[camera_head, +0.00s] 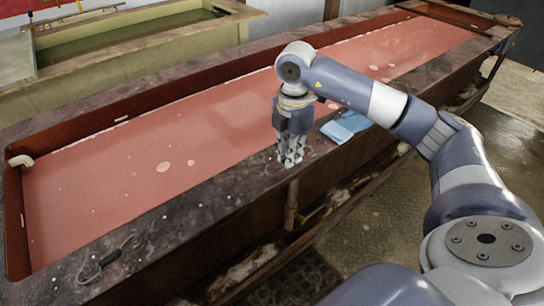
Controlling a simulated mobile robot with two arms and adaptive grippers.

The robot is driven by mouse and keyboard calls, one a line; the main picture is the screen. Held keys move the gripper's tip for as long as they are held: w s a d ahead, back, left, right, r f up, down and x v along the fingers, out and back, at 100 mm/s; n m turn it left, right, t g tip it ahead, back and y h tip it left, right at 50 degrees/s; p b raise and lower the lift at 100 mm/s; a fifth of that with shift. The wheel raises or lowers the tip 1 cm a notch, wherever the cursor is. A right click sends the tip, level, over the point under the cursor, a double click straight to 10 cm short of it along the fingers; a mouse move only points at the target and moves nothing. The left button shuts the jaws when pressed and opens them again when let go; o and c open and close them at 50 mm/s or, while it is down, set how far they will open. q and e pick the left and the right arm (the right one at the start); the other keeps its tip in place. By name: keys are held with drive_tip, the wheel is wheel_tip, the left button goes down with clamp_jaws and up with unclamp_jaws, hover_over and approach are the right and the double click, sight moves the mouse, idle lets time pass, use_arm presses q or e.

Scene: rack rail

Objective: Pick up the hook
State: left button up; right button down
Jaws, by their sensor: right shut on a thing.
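My right gripper (289,160) points straight down at the near rim of the long tank, left of a blue cloth. It is shut on a thin wire piece, which I take to be the hook (273,169). A bit of the wire shows at the left of the fingertips; the rest is hidden by the fingers. A second thin wire piece with a black grip (109,258) lies on the rim at the lower left. My left gripper is not in view.
The long tank (70,236) holds reddish liquid with pale floating spots. The folded blue cloth (346,126) lies on its near rim, close to my right arm. A second tank (110,66) with greenish liquid stands behind. A white pipe end (20,161) sits at the left end.

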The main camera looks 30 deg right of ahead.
drive_tip(key=s+d+r+b, duration=0.1)
drive_tip(key=s+d+b, duration=0.2)
drive_tip(key=s+d, duration=0.3)
drive_tip(key=shift+s+d, duration=0.15)
drive_tip(key=shift+s, duration=1.1)
